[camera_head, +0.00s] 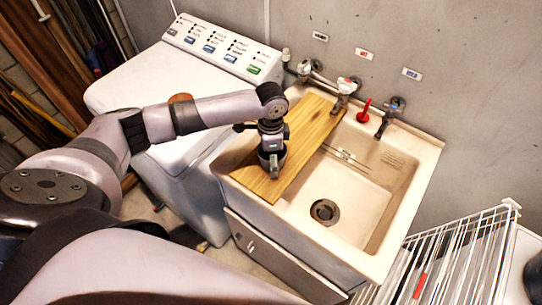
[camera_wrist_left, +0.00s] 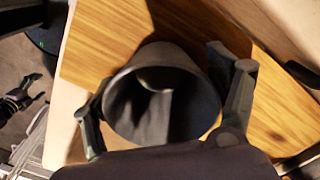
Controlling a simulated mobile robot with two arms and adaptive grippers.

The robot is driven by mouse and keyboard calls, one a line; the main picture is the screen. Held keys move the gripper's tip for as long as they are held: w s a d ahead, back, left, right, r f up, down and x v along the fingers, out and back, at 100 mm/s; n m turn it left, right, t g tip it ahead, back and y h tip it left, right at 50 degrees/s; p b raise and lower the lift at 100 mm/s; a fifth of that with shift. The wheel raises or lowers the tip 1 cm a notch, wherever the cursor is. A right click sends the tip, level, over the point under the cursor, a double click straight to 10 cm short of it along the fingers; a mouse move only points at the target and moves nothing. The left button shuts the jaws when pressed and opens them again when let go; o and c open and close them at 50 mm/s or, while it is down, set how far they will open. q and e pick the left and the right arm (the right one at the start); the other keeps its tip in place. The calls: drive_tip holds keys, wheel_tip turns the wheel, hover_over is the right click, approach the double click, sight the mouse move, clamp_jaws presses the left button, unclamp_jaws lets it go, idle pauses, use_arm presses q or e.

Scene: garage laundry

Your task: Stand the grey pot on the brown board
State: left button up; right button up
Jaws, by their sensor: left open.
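The brown board (camera_head: 318,123) is a light wooden plank lying across the left part of the sink; it also fills much of the left wrist view (camera_wrist_left: 105,35). The grey pot (camera_wrist_left: 150,105) is a dark round vessel, its open mouth facing the wrist camera, with the board behind it. My left gripper (camera_head: 271,165) is over the board's near part and hides most of the pot in the head view. In the left wrist view its open fingers (camera_wrist_left: 160,90) are on either side of the pot; contact is unclear. A dark jawed shape, likely my right gripper (camera_wrist_left: 20,95), shows at the left edge.
The sink basin (camera_head: 345,195) is empty right of the board. Taps (camera_head: 348,86) and a red handle (camera_head: 364,111) stand behind it. A white washing machine (camera_head: 150,90) is on the left. A white wire rack (camera_head: 455,255) stands at the front right.

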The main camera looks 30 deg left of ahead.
use_arm(q)
wheel_tip(320, 180, up, 12)
drive_tip(key=b, duration=0.3)
drive_tip(key=shift+r, duration=0.15)
idle(0.8)
